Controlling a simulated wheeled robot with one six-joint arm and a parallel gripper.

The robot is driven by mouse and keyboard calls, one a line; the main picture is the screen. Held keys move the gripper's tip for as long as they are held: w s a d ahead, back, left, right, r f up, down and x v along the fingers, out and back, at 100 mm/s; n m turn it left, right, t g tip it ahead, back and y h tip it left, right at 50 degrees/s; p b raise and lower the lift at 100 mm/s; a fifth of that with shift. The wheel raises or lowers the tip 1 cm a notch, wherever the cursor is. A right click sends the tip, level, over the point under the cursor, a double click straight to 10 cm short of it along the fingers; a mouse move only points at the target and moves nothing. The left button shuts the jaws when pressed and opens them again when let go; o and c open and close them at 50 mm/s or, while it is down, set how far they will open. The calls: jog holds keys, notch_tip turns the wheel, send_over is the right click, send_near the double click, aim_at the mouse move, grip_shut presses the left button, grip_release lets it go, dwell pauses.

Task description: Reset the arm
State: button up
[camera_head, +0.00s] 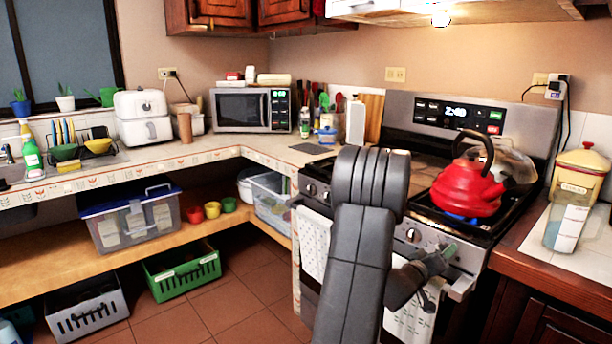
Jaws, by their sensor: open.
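My arm (355,260) rises in the middle of the view, in front of the stove (403,218), and bends over at its top. My gripper (442,257) shows small and partly hidden at the stove's front panel, close to the knobs. It is open, and I see nothing held in it. Whether it touches a knob is not clear. A red kettle (467,188) with a dark handle stands on the right burner, above and right of my gripper. A blue flame (460,217) shows under the kettle.
Towels (314,243) hang on the oven's front handle. A lidded jar (580,172) and a clear container (567,225) stand on the right counter. A microwave (240,110) stands at the back. Open tiled floor (235,310) lies left of my arm.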

jog(key=shift+w+d, duration=0.2)
jog(key=shift+d, duration=0.1)
jog(key=s+a+m+b, duration=0.6)
jog(key=s+a+m, duration=0.1)
jog(key=a+m, duration=0.2)
jog(key=shift+s+a, duration=0.15)
jog(key=shift+s, duration=0.2)
dwell(2.2)
jog(key=shift+a, duration=0.1)
